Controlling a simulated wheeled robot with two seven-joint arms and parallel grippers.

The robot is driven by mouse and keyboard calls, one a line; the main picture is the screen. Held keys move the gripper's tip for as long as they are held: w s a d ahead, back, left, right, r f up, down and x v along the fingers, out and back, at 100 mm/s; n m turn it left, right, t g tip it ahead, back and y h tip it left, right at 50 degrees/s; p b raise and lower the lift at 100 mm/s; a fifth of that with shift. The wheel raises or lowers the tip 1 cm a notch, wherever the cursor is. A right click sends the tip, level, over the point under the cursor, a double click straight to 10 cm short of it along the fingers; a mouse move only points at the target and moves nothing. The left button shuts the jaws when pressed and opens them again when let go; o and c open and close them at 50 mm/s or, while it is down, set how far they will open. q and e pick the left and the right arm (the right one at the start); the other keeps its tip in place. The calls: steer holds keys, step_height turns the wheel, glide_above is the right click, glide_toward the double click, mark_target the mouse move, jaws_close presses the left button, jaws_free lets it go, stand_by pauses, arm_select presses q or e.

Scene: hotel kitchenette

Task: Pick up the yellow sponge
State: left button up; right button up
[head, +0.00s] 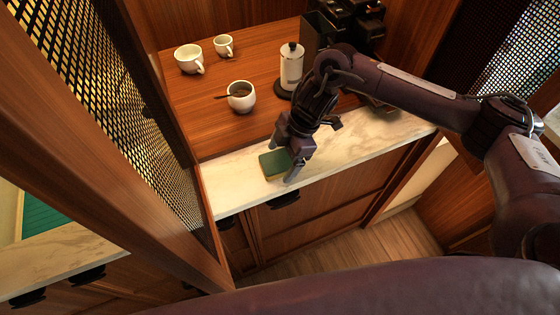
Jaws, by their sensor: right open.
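The sponge (273,164) lies on the white marble counter strip near its front edge. Its visible top is dark green, and a thin yellowish edge shows on its lower side. My right gripper (287,157) is open and right at the sponge, with its fingers pointing down. One finger shows at the sponge's right front corner, and part of the sponge's right side is hidden by the gripper. Whether the fingers touch the sponge I cannot tell. My left gripper is not in view.
A cup with a spoon (241,97), two white cups (188,59) (223,46) and a white cylinder (291,66) stand on the wooden surface behind. A dark machine is at the back right. A wooden lattice partition (150,140) bounds the left side.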

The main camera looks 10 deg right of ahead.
mark_target(282, 159)
steer(key=c, duration=1.1)
steer(key=shift+o, duration=0.2)
steer(key=shift+r, duration=0.1)
step_height(282, 159, up, 20)
steer(key=shift+r, duration=0.15)
